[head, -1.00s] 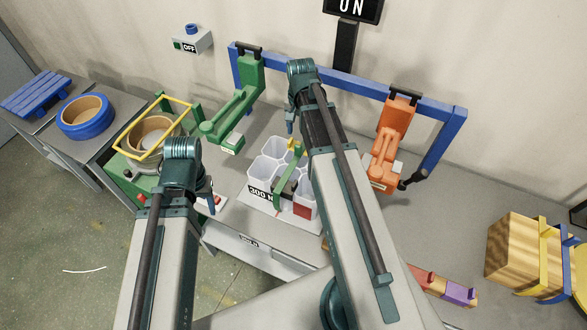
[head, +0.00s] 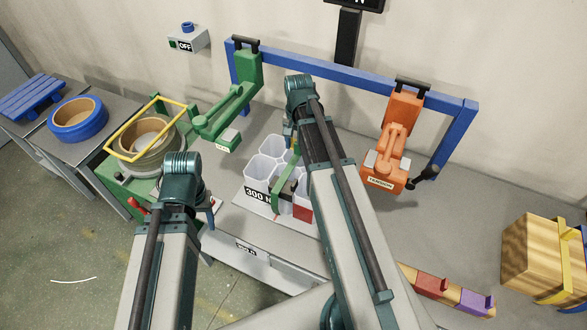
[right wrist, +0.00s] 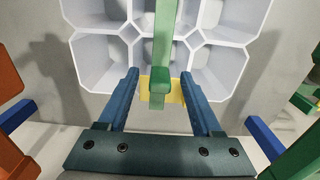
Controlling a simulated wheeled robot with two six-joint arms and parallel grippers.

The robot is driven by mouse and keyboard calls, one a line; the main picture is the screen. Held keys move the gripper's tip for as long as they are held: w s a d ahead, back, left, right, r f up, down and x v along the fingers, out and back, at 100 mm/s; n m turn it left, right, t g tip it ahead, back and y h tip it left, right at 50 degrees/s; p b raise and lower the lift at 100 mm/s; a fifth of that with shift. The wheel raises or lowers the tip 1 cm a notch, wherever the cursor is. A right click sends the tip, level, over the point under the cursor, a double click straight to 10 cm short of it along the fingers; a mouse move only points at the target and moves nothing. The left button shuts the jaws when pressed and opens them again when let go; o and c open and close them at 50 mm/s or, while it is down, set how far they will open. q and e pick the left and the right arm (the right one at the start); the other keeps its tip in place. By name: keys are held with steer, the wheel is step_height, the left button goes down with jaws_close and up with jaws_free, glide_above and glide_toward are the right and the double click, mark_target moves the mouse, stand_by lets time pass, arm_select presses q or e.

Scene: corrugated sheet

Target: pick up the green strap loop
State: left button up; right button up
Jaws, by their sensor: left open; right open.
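The green strap loop (head: 281,192) shows in the head view as a narrow green band standing over the white cells of a holder (head: 256,173). Its upper part is hidden by my right arm. In the right wrist view the green band (right wrist: 163,45) runs down the middle, and its near end lies between the two fingers of my right gripper (right wrist: 160,80). That gripper is open, with a gap on both sides of the band. In the head view its tips are mostly hidden. My left gripper (head: 211,203) is open and apart from the strap, left of the holder.
A blue frame (head: 340,68) carries a green tool (head: 232,105) and an orange tool (head: 392,145) behind the holder. A yellow piece (right wrist: 176,92) lies behind the strap's end. A green stand with coils (head: 150,150) is at left.

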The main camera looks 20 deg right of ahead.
step_height(320, 180, down, 3)
steer(key=shift+r+b, duration=0.2)
steer(key=shift+b, duration=0.6)
arm_select(q)
step_height(320, 180, down, 2)
steer(key=shift+f, duration=0.2)
arm_select(e)
steer(key=shift+r, duration=0.1)
jaws_close()
